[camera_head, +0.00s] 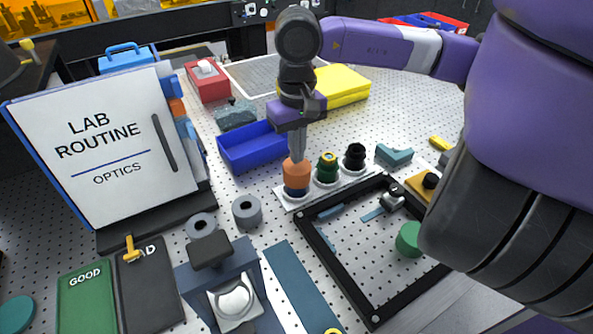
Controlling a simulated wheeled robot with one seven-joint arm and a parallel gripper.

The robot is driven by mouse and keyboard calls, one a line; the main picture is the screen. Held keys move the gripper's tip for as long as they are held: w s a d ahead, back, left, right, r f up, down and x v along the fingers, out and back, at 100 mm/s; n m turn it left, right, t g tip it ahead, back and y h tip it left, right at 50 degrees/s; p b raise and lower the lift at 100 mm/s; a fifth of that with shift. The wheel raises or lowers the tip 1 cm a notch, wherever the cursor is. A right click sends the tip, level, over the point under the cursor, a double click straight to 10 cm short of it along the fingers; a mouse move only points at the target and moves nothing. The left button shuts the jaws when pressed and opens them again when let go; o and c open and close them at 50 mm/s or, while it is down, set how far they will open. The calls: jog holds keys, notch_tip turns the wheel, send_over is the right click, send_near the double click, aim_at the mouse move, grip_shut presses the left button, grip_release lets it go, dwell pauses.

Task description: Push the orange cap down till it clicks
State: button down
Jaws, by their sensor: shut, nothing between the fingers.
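The orange cap (296,174) sits on a dark blue base at the left end of a white strip (292,203) on the perforated table. To its right on the strip stand a green cap (326,167) with a yellow ring and a black cap (354,157). My gripper (297,160) points straight down with its fingers shut and empty. Its fingertips are at the top of the orange cap and seem to touch it. I cannot tell how far down the cap sits.
A blue bin (252,150) stands behind and left of the cap. A black frame (335,285) lies in front. Two grey rings (247,211) lie at front left, near a "LAB ROUTINE" board (105,150). A yellow stack (341,86) is behind.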

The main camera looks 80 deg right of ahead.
jog(key=shift+f+b, duration=1.25)
jog(key=shift+b, duration=0.25)
jog(key=shift+r+p, duration=1.35)
jog(key=shift+r, duration=2.7)
